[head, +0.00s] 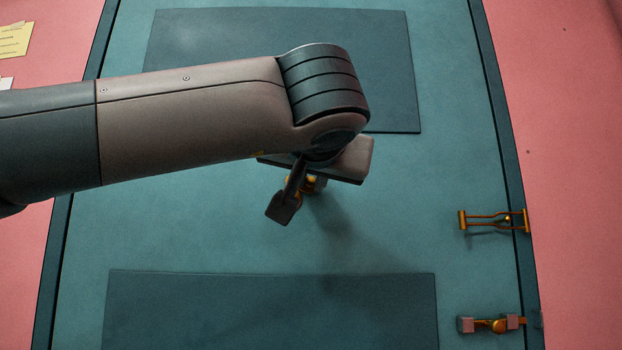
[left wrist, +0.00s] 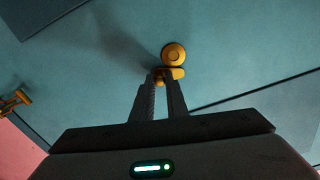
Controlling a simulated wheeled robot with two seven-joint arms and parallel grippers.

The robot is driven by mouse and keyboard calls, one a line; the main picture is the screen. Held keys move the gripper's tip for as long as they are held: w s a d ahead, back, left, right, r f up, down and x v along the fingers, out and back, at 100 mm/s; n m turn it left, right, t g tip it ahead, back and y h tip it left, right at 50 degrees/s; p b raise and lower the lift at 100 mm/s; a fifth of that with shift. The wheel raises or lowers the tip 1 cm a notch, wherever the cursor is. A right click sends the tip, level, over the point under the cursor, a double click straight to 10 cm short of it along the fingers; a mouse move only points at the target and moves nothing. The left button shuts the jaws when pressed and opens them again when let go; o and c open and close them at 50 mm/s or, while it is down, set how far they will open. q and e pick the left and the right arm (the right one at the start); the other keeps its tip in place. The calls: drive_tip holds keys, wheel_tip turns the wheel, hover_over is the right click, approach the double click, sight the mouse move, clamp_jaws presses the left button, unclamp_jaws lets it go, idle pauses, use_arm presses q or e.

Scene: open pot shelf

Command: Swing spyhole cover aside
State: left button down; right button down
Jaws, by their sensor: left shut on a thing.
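The spyhole cover (left wrist: 174,73) is a small brass piece on the teal door, just below a round brass disc (left wrist: 173,54) in the left wrist view. In the head view only bits of the brass (head: 312,182) show, the rest hidden behind my gripper and wrist. My left gripper (left wrist: 164,79) has its two dark fingers close together at the cover's tab, shut on it. In the head view my left gripper (head: 288,198) is in front of the middle of the door. My right gripper is not in view.
The teal door (head: 420,220) has two darker recessed panels, one above and one below. A brass handle (head: 490,219) and a brass latch piece (head: 492,325) stick out near its right edge. Pink wall (head: 570,150) lies beyond. Yellow paper notes (head: 14,40) are at far left.

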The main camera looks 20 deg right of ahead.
use_arm(q)
drive_tip(key=shift+r+n, duration=0.2)
drive_tip(key=shift+n, duration=0.5)
drive_tip(key=shift+r+n, duration=0.25)
drive_tip(key=shift+n, duration=0.45)
drive_tip(key=c, duration=1.7)
unclamp_jaws()
drive_tip(key=shift+c, duration=0.2)
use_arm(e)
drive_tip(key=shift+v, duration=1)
